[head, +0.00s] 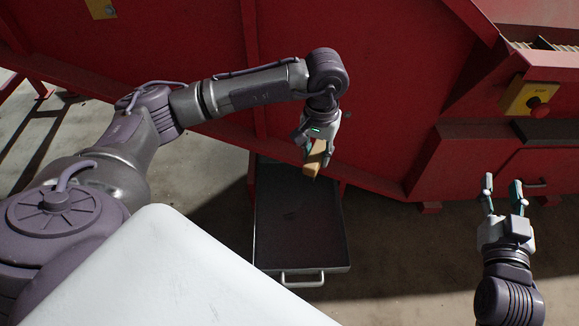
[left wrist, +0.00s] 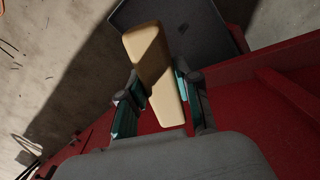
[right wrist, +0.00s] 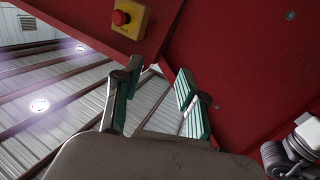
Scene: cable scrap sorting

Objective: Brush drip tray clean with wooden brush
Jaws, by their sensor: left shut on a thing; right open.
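My left gripper (head: 317,140) is shut on the wooden brush (head: 316,158), a tan block, above the far part of the drip tray. In the left wrist view the brush (left wrist: 154,75) sits between the two fingers; its bristles are hidden. The drip tray (head: 347,235) is a dark, shallow rectangular pan on the floor with a handle at its near side. Its far end runs under the red machine. A faint darker patch shows on its floor. A corner of the tray (left wrist: 222,22) shows in the left wrist view. My right gripper (head: 502,190) is open and empty, right of the tray.
The red machine (head: 385,105) stands behind the tray, its lower edge close to my left gripper. A yellow box with a red button (head: 532,97) is on the machine at the right. Concrete floor (head: 405,255) is clear between the tray and my right arm.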

